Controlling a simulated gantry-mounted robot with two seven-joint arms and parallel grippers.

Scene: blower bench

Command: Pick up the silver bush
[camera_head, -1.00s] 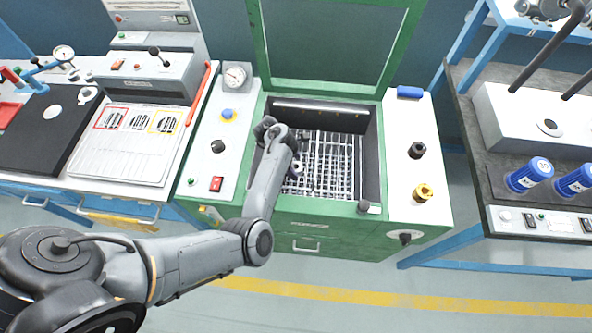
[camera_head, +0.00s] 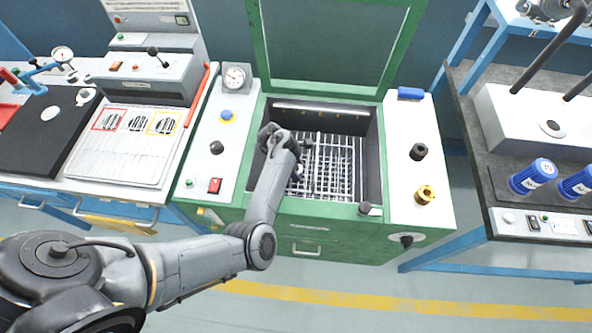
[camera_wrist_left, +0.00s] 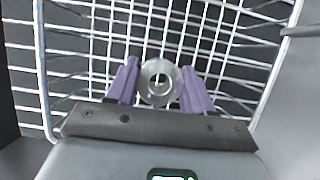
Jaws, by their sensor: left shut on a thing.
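The silver bush (camera_wrist_left: 160,82) is a short round metal ring with a central hole, seen end-on in the left wrist view. My left gripper (camera_wrist_left: 159,86) has its two purple fingers on either side of it and is shut on it. In the head view my left gripper (camera_head: 298,170) reaches down into the open green blower cabinet (camera_head: 310,212), over the white wire basket (camera_head: 335,170). The wrist and hand hide most of the bush there. I cannot tell whether the bush still touches the wires. My right gripper is not in view.
The cabinet's dark walls surround the basket closely, and its green-framed lid (camera_head: 335,88) stands open behind. A black knob (camera_head: 418,152), a brass-coloured part (camera_head: 425,195) and a blue block (camera_head: 410,93) are on the right-hand top. A gauge (camera_head: 236,76) stands on the left-hand top.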

